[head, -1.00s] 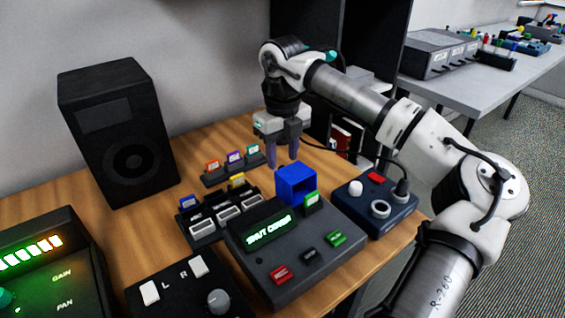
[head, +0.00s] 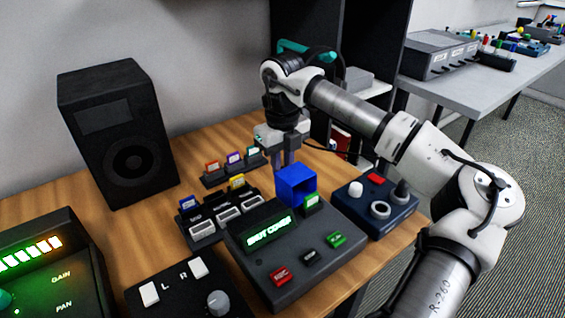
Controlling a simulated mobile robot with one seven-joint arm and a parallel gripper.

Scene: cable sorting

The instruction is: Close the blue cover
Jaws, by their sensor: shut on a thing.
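The blue cover (head: 292,187) is a small hollow box shape at the back right corner of the dark grey console (head: 310,250). It stands tipped up, with its open side facing right and front. A green-and-white tab (head: 311,202) shows just in front of it. My gripper (head: 283,163) points down at the back top edge of the cover, its fingers close together and shut on it. The fingertips are partly hidden behind the cover.
A navy control box (head: 370,213) with knobs and a red button stands close on the right. Racks with coloured tabs (head: 218,213) stand on the left. A black speaker (head: 118,130) is farther left. The table's edge lies just beyond the control box.

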